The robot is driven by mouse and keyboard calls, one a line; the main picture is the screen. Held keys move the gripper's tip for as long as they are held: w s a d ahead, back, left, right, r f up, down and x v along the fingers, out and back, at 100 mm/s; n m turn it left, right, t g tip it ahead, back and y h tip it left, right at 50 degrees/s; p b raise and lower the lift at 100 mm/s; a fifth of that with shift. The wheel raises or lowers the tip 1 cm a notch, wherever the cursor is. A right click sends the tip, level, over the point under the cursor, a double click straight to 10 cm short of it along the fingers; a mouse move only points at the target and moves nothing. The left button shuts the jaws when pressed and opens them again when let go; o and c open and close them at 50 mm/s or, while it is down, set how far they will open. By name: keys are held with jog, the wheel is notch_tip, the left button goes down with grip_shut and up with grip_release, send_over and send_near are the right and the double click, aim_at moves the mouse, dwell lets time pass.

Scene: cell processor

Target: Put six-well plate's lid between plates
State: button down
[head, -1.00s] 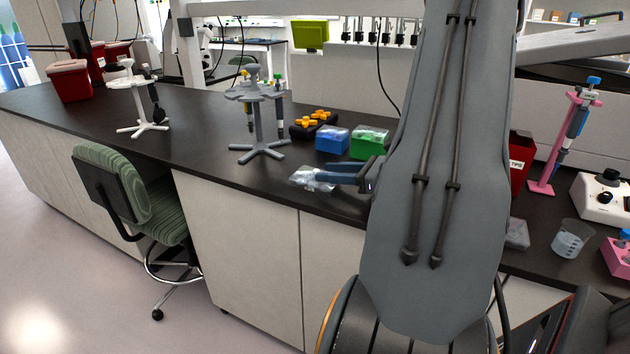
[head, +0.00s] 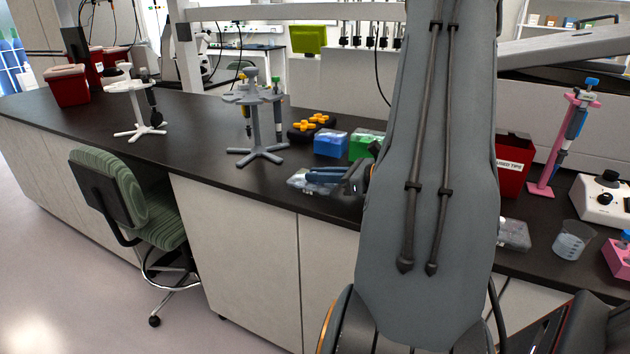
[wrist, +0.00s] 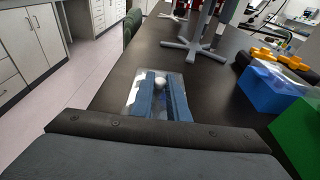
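My gripper (head: 322,174) is low over the front edge of the dark bench, left of my arm. Its two blue fingers (wrist: 160,98) stand apart in the wrist view. A clear flat piece of plate or lid (head: 298,183) is at the fingers and sticks out past them; it also shows in the wrist view (wrist: 130,97). A small white round spot lies between the fingers. I cannot tell lid from plate here, or whether the fingers touch it. Another clear plate-like piece (head: 513,234) lies on the bench right of my arm, partly hidden by it.
A blue box (head: 331,144) and a green box (head: 364,146) stand just behind the gripper. A grey pipette stand (head: 256,130) is to the left. A beaker (head: 573,240) and a red bin (head: 511,166) are at the right. The bench's front edge is close.

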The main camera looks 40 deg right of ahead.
jog(key=shift+r+p, duration=0.35)
dwell(0.5)
jog(key=shift+r+p, duration=0.65)
jog(key=shift+r, duration=0.35)
